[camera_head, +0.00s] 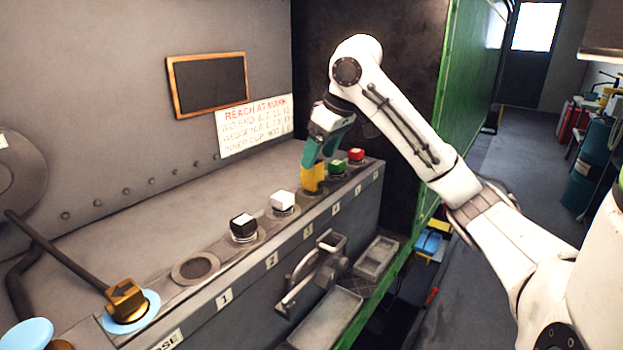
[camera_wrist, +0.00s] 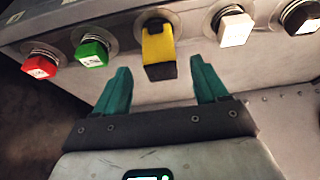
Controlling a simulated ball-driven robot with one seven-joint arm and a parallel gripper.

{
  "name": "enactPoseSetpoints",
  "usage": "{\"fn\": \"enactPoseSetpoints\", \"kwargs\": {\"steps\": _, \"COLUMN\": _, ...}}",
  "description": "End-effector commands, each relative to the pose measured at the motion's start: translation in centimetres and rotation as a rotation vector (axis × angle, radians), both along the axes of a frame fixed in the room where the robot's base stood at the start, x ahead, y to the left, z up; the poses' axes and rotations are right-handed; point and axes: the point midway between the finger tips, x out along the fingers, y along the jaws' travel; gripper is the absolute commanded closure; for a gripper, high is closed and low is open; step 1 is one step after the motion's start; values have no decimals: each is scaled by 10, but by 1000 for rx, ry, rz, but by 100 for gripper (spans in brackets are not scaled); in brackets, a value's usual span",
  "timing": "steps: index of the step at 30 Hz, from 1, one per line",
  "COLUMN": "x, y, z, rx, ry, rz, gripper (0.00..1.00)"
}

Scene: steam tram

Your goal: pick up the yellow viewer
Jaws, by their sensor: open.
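The yellow viewer (camera_head: 313,180) stands on the grey ledge in the row of coloured blocks, between the white and green ones. In the wrist view the yellow viewer (camera_wrist: 158,52) has a dark lower end and sits ahead of the fingertips, roughly midway between them. My gripper (camera_head: 317,157) is above the viewer in the head view, its teal fingers hiding the viewer's top. In the wrist view my gripper (camera_wrist: 159,72) is open, with nothing between its two teal fingers. Whether the fingers touch the viewer cannot be told.
A white block (camera_head: 283,201) and a black one (camera_head: 243,227) stand left of the viewer; green (camera_head: 337,167) and red (camera_head: 356,155) blocks stand right. An empty round seat (camera_head: 195,268) lies nearer. A lever (camera_head: 125,300) rises at the left. Metal trays (camera_head: 327,318) sit below the ledge.

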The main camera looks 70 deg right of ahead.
Motion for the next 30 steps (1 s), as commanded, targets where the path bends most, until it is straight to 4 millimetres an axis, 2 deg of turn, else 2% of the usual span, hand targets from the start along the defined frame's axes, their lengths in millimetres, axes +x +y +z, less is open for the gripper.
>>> {"fn": "enactPoseSetpoints", "kwargs": {"steps": 8, "x": 9, "y": -2, "z": -18, "rx": 2, "ry": 0, "rz": -1, "gripper": 28}}
{"fn": "enactPoseSetpoints", "kwargs": {"steps": 16, "x": 26, "y": -7, "z": -50, "rx": 0, "ry": -1, "rz": -1, "gripper": 28}}
{"fn": "enactPoseSetpoints", "kwargs": {"steps": 25, "x": 28, "y": -7, "z": -55, "rx": -1, "ry": -3, "rz": -1, "gripper": 28}}
{"fn": "enactPoseSetpoints", "kwargs": {"steps": 30, "x": 28, "y": -7, "z": -55, "rx": 0, "ry": -3, "rz": -1, "gripper": 43}}
